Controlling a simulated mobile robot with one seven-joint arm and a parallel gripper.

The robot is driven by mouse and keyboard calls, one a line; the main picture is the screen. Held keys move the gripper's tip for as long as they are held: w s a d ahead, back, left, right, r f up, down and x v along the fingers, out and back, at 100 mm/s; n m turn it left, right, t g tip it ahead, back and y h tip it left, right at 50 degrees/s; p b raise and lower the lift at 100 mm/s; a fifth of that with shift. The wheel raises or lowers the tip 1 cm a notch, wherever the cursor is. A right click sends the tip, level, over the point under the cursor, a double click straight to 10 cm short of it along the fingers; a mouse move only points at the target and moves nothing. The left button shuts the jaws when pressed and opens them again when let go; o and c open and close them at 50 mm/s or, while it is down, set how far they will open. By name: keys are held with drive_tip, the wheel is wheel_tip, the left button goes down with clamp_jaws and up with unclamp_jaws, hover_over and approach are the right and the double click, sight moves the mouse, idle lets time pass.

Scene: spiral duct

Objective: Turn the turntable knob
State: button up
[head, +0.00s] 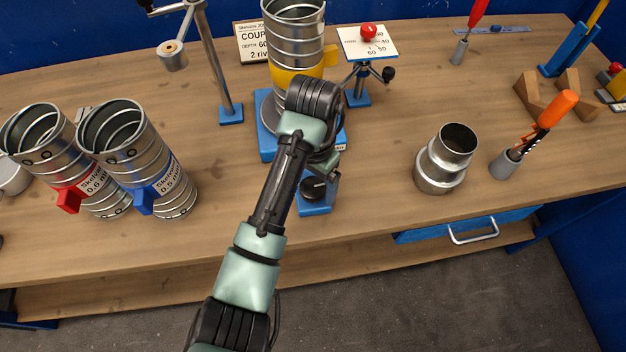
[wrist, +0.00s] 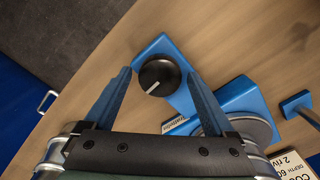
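The turntable knob (head: 315,188) is black and round, on a small blue block at the front of the blue turntable base (head: 266,143). In the wrist view the knob (wrist: 160,76) shows a white pointer line. My gripper (wrist: 157,75) is open, with its two blue fingers on either side of the knob in that view and a gap at each side. I cannot tell whether the fingertips are down at knob height. In the head view my gripper (head: 328,172) is just behind and above the knob, partly hidden by my arm. A spiral duct (head: 296,40) with a yellow band stands on the turntable.
Two duct pieces with red (head: 70,198) and blue (head: 145,200) tags stand at left. A metal reducer (head: 446,160) and an orange-handled tool (head: 555,110) in a grey holder stand at right. A red-knobbed stand (head: 369,35) is behind. Bench front is clear around the knob.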

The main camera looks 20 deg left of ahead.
drive_tip(key=c, duration=1.2)
drive_tip(key=shift+o, duration=0.2)
drive_tip(key=shift+r+n+p, duration=0.15)
drive_tip(key=shift+n+p, duration=0.25)
drive_tip(key=shift+p, duration=0.05)
drive_tip(key=n+p, duration=0.2)
drive_tip(key=p, duration=0.1)
drive_tip(key=shift+d+r+n, duration=0.1)
drive_tip(key=shift+n, duration=0.2)
drive_tip(key=n+p, duration=0.4)
drive_tip(key=n, duration=0.1)
drive_tip(key=n+p, duration=0.2)
drive_tip(key=n, duration=0.3)
drive_tip(key=shift+w+n, duration=0.1)
drive_tip(key=shift+n, duration=0.3)
drive_tip(key=shift+n+p, duration=0.75)
drive_tip(key=shift+n, duration=1.55)
drive_tip(key=shift+a, duration=0.2)
